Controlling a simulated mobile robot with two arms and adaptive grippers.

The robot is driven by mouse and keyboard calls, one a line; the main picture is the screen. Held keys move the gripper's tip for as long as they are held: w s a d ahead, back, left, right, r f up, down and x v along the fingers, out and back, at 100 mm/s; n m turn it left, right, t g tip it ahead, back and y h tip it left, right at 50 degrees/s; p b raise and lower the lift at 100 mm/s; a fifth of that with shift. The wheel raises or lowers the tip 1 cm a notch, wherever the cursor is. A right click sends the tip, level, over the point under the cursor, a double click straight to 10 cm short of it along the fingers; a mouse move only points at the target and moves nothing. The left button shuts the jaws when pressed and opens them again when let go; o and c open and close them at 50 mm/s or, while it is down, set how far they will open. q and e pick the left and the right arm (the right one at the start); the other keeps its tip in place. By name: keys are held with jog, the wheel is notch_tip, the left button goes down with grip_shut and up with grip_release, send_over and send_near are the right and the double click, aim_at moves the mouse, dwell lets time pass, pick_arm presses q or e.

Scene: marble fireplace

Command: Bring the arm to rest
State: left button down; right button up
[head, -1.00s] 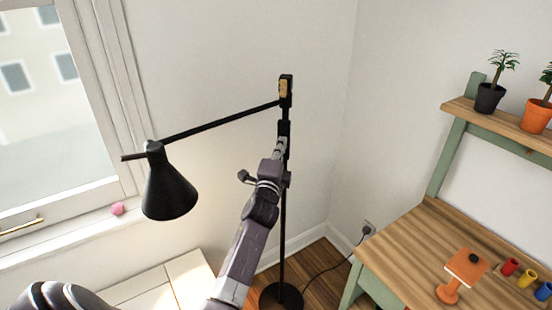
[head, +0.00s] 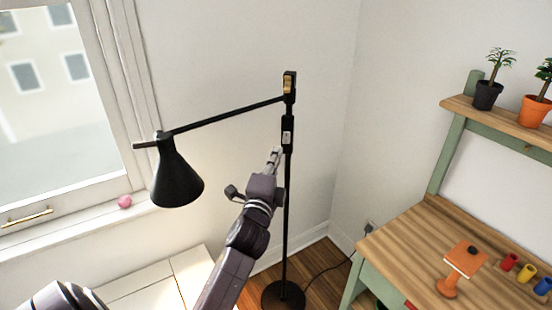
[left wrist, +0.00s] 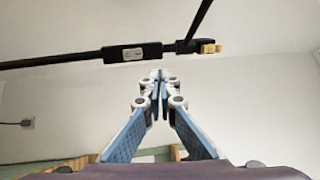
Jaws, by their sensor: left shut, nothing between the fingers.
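My left gripper (head: 273,157) is shut and empty, its fingertips together just left of the black floor lamp's pole (head: 287,210) in the head view. The left wrist view also shows the closed fingers (left wrist: 158,76), apart in the picture from the lamp. A black switch box with a light switch (head: 288,137) sits on the pole above the fingertips; it also shows in the left wrist view (left wrist: 132,53). The lamp's yellow piece (head: 289,82) is at the pole top. The black shade (head: 177,178) hangs at the left. My right gripper is out of view.
A wooden-topped workbench (head: 400,245) with green legs stands at the right, holding an orange stand (head: 463,262) and coloured cups. Potted plants (head: 488,94) are on its shelf. A pink ball (head: 125,201) lies on the window sill. Open air surrounds my forearm.

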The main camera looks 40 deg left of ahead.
pick_arm(q)
jog(key=shift+s, duration=0.1)
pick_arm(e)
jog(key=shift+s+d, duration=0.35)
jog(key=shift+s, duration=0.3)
pick_arm(q)
jog(key=shift+f, duration=0.1)
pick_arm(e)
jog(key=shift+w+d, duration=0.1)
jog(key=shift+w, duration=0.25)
